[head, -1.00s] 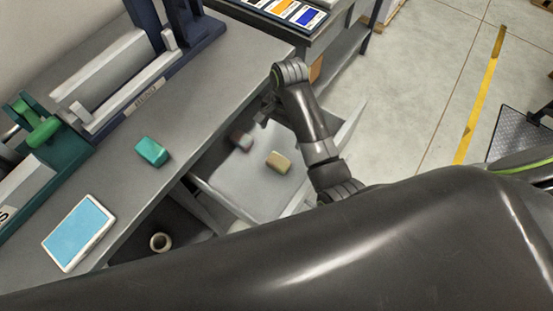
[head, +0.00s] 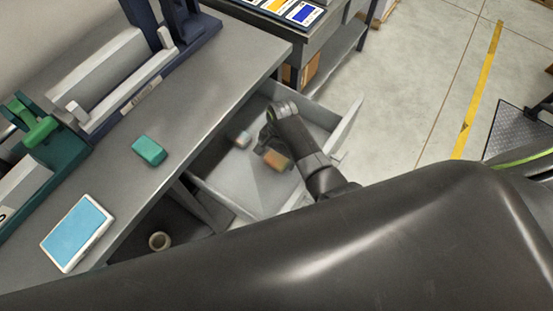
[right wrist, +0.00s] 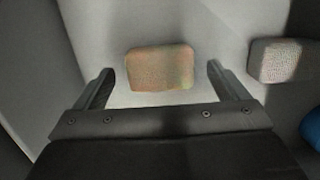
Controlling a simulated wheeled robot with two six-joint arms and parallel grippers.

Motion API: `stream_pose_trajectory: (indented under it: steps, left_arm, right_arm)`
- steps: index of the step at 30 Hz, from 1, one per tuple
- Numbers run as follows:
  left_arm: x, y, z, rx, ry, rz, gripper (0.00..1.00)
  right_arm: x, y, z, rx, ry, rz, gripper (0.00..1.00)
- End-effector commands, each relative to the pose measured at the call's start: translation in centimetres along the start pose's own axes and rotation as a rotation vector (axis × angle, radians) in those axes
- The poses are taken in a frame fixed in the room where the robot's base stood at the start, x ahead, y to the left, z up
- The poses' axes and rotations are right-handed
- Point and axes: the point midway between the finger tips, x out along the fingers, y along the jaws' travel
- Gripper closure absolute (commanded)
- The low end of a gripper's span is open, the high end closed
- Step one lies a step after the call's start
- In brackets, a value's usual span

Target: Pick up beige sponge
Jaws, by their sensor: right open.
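The beige sponge (head: 279,161) lies on the floor of the open grey drawer (head: 232,189), partly hidden by my right gripper in the head view. In the right wrist view the sponge (right wrist: 160,68) looks tan with orange and greenish tints and lies just ahead, between the lines of the two fingers. My right gripper (head: 264,147) reaches into the drawer over the sponge. In the wrist view its fingers (right wrist: 161,80) are apart, one on each side of the sponge, with visible gaps and nothing held. My left gripper is not in view.
A small pale block (head: 243,139) lies in the drawer left of the sponge; a pale block (right wrist: 275,61) shows at right in the wrist view. The drawer walls stand around. A teal block (head: 149,150) and blue-topped pad (head: 77,234) lie on the bench above.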

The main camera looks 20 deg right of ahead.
Motion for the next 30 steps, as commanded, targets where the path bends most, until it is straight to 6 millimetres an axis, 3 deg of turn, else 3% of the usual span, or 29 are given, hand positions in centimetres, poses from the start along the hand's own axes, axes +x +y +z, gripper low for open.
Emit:
stream_pose_trajectory:
  steps: [6,14,25,30]
  left_arm:
    - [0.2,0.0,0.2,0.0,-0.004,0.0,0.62]
    - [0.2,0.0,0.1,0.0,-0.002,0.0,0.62]
    - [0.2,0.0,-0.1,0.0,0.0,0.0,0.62]
    - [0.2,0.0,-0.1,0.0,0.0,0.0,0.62]
  right_arm:
    - [1.9,0.0,0.0,0.0,0.0,0.0,0.06]
    - [2.0,0.0,0.0,0.0,0.001,-0.001,0.06]
    - [2.0,0.0,0.0,0.0,0.001,0.0,0.54]
    - [2.0,0.0,0.0,0.0,0.001,0.0,0.54]
